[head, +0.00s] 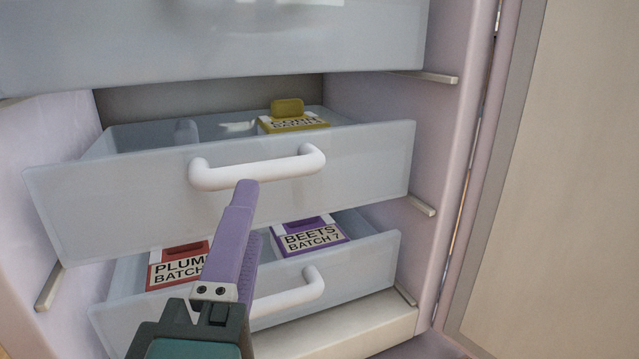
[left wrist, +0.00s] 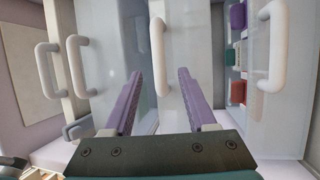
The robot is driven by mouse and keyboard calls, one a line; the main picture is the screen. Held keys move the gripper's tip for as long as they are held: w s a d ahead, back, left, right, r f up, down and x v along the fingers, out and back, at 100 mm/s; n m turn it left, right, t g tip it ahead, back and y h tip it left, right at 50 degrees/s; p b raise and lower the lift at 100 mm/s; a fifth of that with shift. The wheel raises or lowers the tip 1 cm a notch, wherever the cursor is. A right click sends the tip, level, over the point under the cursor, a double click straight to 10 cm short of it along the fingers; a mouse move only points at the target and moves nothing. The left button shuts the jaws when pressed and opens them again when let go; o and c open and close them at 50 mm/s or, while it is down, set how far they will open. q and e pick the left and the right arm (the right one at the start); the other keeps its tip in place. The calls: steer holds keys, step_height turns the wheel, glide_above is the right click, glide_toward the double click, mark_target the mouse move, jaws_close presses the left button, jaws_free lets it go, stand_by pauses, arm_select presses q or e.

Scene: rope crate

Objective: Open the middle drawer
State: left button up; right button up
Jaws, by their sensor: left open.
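The middle drawer (head: 110,200) has a translucent pale front with a white bar handle (head: 257,167). Its inside shows over the front, with a yellow corn box (head: 293,122) in it. I cannot tell exactly how far out it stands. My left gripper (head: 250,210) has purple fingers and is open in front of this drawer, its upper fingertip overlapping the handle's lower edge in the head view. In the left wrist view the handle (left wrist: 158,55) lies ahead, between the two finger lines (left wrist: 163,80), with nothing gripped. My right gripper is not in view.
The lower drawer (head: 365,265) stands below with its own white handle (head: 288,294), holding a red plum box (head: 172,268) and a purple beets box (head: 308,235). The upper drawer (head: 230,40) hangs above. A door panel (head: 570,180) stands at the right.

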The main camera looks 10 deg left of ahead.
mark_target(261, 179)
arm_select(q)
steer(key=b+x, duration=0.2)
steer(key=x, duration=0.6)
steer(key=shift+w+r+b, duration=0.15)
steer(key=shift+w+b, duration=0.15)
jaws_close()
stand_by(1.0)
